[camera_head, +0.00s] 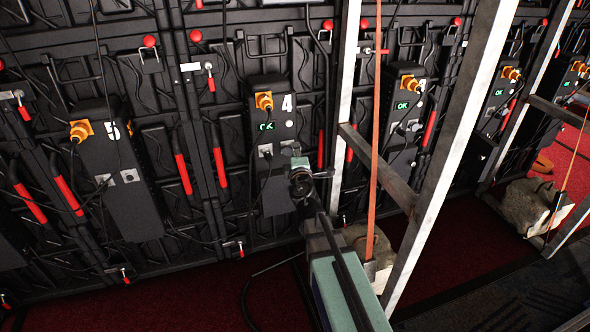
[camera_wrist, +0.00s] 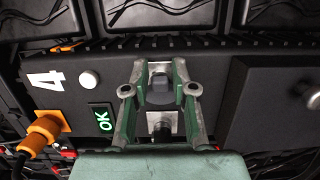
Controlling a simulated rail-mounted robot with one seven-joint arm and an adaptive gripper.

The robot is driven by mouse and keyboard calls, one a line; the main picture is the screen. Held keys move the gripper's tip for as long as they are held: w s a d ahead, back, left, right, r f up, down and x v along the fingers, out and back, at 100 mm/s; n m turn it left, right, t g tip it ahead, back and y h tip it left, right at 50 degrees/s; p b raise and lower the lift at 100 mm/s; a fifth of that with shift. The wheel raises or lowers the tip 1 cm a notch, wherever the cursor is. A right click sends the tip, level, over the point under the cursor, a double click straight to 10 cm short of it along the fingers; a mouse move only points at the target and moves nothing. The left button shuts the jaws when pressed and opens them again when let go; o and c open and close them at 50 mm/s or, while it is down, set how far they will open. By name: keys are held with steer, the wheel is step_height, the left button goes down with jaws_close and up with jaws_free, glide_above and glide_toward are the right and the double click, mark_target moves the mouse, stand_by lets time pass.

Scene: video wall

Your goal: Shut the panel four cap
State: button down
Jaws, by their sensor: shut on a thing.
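Panel four (camera_head: 275,130) is a dark box with a white "4" and a lit green OK display, and it also fills the middle of the wrist view (camera_wrist: 215,75). My gripper (camera_head: 297,162) is at the lower right part of this panel. In the wrist view, my gripper's green and metal fingers (camera_wrist: 160,88) are closed on the sides of a small dark cap (camera_wrist: 157,92) at the panel's socket. A metal connector with a dark plug (camera_wrist: 160,126) sits just below the cap. The cap's exact angle is hard to tell, and my gripper hides it in the head view.
Panel five (camera_head: 120,185) stands to the left, and another OK panel (camera_head: 405,120) to the right. An orange plug (camera_wrist: 45,130) with a cable sits beside the OK display. Metal posts (camera_head: 345,90) and an orange strap (camera_head: 375,130) rise close to the right of my arm.

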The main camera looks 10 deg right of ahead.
steer(key=shift+w+d+f+n+y+b, duration=0.1)
steer(key=shift+w+n+y+b, duration=0.1)
steer(key=shift+n+y+b, duration=0.5)
steer(key=shift+w+d+f+n+y+b, duration=0.15)
steer(key=shift+n+y+b, duration=0.25)
steer(key=shift+y+b, duration=0.55)
steer(key=shift+w+a+r+n+y, duration=0.1)
steer(key=shift+w+r+n+y, duration=0.1)
steer(key=shift+n+y, duration=0.75)
steer(key=shift+y, duration=0.5)
steer(key=c, duration=1.1)
jaws_free()
steer(key=shift+a, duration=0.1)
steer(key=shift+v, duration=3.8)
steer(key=shift+r, duration=0.15)
